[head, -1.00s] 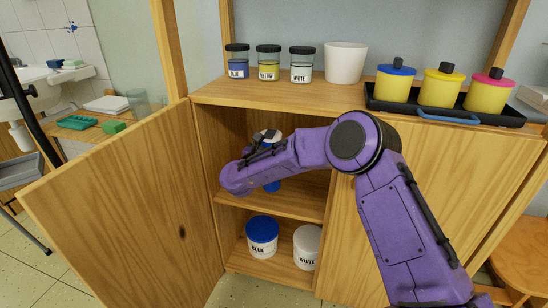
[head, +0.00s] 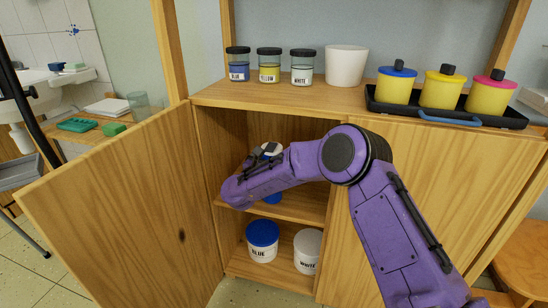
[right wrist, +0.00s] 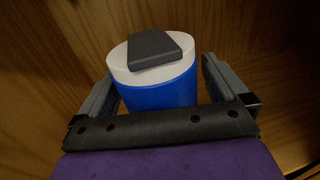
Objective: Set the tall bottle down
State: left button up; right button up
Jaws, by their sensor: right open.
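The tall bottle (right wrist: 160,95) is blue with a white top and a dark grey cap. In the right wrist view it stands between the two fingers of my right gripper (right wrist: 158,82), which is open around it. In the head view only the bottle's white top (head: 271,148) and its blue lower part (head: 272,198) show, beside and below my purple right forearm. It looks upright at the cupboard's middle shelf (head: 300,208). The forearm hides most of the bottle, and I cannot see clearly whether its base touches the shelf. My left gripper is out of view.
The open cupboard door (head: 125,205) stands on the left. Below, a blue-lidded tub (head: 262,252) and a white tub (head: 307,265) stand on the lower shelf. Jars (head: 268,66), a white pot (head: 345,66) and a black tray (head: 470,118) of yellow pots are on top.

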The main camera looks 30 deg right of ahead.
jog(key=p+v, duration=0.2)
jog(key=v, duration=1)
jog(key=s+a+f+n+t+y, duration=0.1)
jog(key=s+f+n+y, duration=0.5)
jog(key=f+n, duration=0.65)
jog(key=s+f+n+t+y, duration=0.1)
jog(key=s+f+n+y, duration=0.2)
jog(key=s+f+n, duration=0.7)
jog(key=s+f+n+g+y, duration=0.1)
jog(key=s+f+n+g, duration=0.1)
jog(key=s+n, duration=0.4)
jog(key=s+d+f+n+g+y, duration=0.1)
jog(key=s+f+n+g, duration=0.2)
jog(key=s, duration=0.6)
jog(key=s+f+n+g+y, duration=0.1)
jog(key=s+f+n, duration=0.4)
jog(key=n, duration=0.5)
jog(key=s+g, duration=0.1)
jog(key=s, duration=0.1)
jog(key=shift+s+f+g, duration=0.2)
jog(key=shift+s+g, duration=0.1)
jog(key=shift+s, duration=0.05)
jog(key=shift+d, duration=0.15)
